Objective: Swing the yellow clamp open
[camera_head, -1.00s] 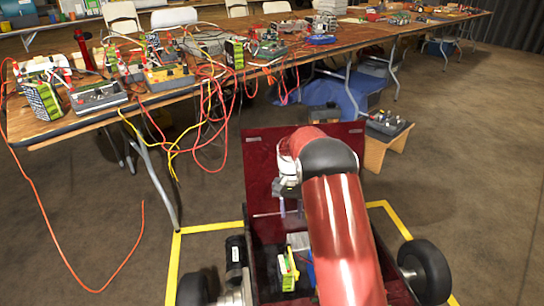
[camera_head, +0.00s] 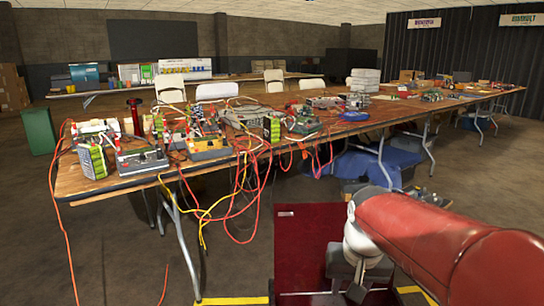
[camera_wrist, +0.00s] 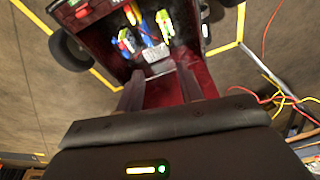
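In the wrist view, two yellow-green pieces, one at left (camera_wrist: 126,40) and one at right (camera_wrist: 164,24), sit inside a dark red wheeled box (camera_wrist: 95,30). I cannot tell which is the yellow clamp or how its parts are set. My gripper (camera_wrist: 160,72) is open, its two dark fingers apart with nothing between them. It is above the box's red panel, apart from both pieces.
A long wooden table (camera_head: 140,180) with several chargers and hanging red and yellow cables (camera_head: 245,195) stands beyond the box. A blue cloth (camera_head: 375,165) lies beneath it. Yellow tape (camera_head: 235,301) marks the floor. Bare floor (camera_head: 480,190) is clear at right.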

